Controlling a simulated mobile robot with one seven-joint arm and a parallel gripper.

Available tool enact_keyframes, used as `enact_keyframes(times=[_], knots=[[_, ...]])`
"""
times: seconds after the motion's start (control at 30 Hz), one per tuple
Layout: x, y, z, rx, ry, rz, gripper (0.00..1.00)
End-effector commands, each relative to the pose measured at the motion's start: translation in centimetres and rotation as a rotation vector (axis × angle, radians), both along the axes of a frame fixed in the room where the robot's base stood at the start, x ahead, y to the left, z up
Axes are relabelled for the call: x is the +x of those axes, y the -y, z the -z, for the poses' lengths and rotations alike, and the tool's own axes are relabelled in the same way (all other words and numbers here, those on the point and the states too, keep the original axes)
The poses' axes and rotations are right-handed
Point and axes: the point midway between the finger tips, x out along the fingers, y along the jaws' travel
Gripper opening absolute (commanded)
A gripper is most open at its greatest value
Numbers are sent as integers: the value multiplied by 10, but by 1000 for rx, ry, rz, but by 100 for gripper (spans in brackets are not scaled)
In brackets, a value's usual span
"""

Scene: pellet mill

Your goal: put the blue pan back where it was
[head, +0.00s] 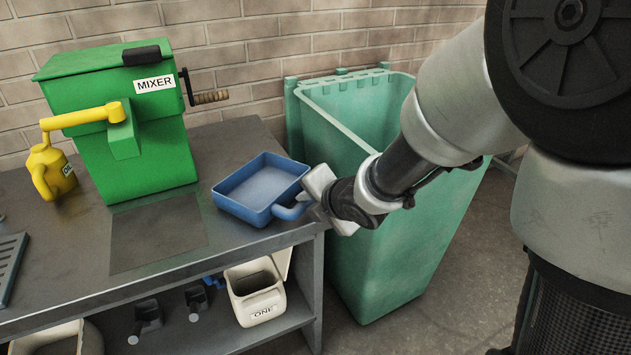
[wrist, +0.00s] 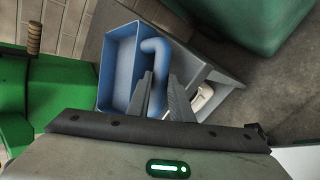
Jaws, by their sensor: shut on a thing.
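The blue pan (head: 262,187) is an open rectangular tray with a looped handle, at the right end of the grey workbench (head: 235,140). It looks level and empty. I cannot tell whether it rests on the bench or is just above it. My gripper (head: 310,199) reaches in from the right and is shut on the pan's handle. In the wrist view the pan (wrist: 119,68) lies left of centre, and the fingers of my gripper (wrist: 160,88) sit either side of its handle. The fingertips are small and partly hidden in the head view.
A green mixer (head: 140,150) with a crank stands left of the pan, a dark square patch in front of it. A yellow can (head: 52,175) is further left. A tall green bin (head: 370,240) stands right of the bench. A white container (head: 255,295) sits on the lower shelf.

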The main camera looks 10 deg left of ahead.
Motion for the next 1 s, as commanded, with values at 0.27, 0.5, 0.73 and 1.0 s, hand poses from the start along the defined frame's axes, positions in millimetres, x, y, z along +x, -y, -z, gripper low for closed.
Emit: enact_keyframes(times=[0.27, 0.5, 0.73, 1.0], knots=[[0, 0, 2, 0, 2, 0, 0], [0, 0, 3, 0, 2, 0, 0], [0, 0, 5, 7, 5, 0, 0], [0, 0, 6, 5, 4, 0, 41]])
